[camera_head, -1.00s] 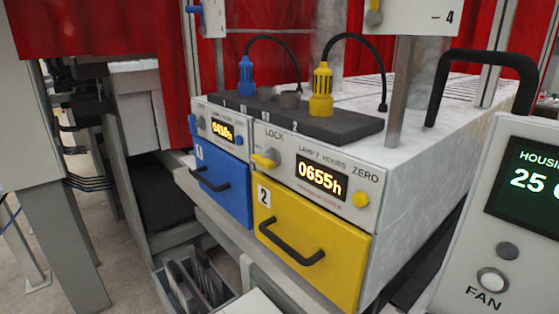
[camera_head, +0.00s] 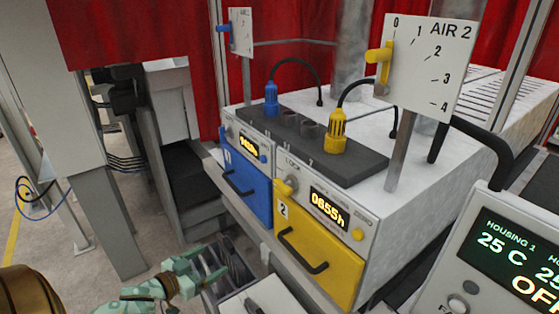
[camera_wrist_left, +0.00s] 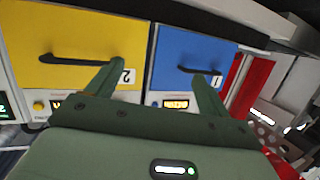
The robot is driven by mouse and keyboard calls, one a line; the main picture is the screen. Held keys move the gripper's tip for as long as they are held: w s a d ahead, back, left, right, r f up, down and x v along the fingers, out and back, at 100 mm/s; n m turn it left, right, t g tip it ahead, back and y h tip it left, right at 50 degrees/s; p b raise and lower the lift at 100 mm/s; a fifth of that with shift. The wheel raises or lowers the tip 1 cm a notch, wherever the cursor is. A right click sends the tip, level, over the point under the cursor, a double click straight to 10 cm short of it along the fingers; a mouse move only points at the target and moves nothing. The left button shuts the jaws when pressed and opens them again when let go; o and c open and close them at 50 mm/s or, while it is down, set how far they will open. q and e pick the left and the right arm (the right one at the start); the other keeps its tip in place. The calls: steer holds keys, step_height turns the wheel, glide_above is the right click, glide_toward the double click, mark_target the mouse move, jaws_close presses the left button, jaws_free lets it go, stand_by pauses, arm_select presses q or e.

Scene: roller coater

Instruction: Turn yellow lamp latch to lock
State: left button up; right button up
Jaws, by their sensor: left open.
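The yellow lamp latch (camera_head: 283,188) is a small yellow lever on a grey pivot, on the upper left of the yellow drawer unit's front. Its lever points left and slightly down, and the word LOCK stands above it. The yellow drawer (camera_head: 318,258), numbered 2, is below it. My left gripper (camera_head: 208,268) is low and left of the latch, apart from it. In the left wrist view the gripper (camera_wrist_left: 160,76) is open and empty, facing the drawer fronts from a picture turned upside down. A finger there largely hides the latch. My right gripper is not in view.
A blue drawer (camera_head: 246,192) is left of the yellow one. The yellow ZERO knob (camera_head: 358,234) is right of the lamp display (camera_head: 329,208). An AIR 2 panel (camera_head: 431,65) stands above. The control box (camera_head: 512,260) is at right. A bin (camera_head: 235,270) is below the drawers.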

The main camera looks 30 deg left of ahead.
mark_target(279, 188)
arm_select(q)
steer(key=w+d+r+m+t+h+p, duration=0.1)
steer(key=d+r+h+p, duration=0.15)
steer(key=r, duration=0.65)
steer(key=w+d+r+m+t+h+p, duration=0.1)
steer(key=w+d+r+m+h, duration=0.15)
steer(key=r, duration=0.75)
steer(key=shift+n, duration=0.45)
steer(key=x, duration=0.4)
steer(key=p+x, duration=0.1)
steer(key=x, duration=0.9)
steer(key=shift+d+f+p, duration=0.3)
steer(key=shift+d+p, duration=0.05)
steer(key=shift+w+d+f, duration=0.1)
steer(key=shift+w+d, duration=0.15)
steer(key=shift+w, duration=0.25)
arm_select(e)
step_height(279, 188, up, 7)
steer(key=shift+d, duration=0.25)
arm_select(q)
steer(key=c, duration=1)
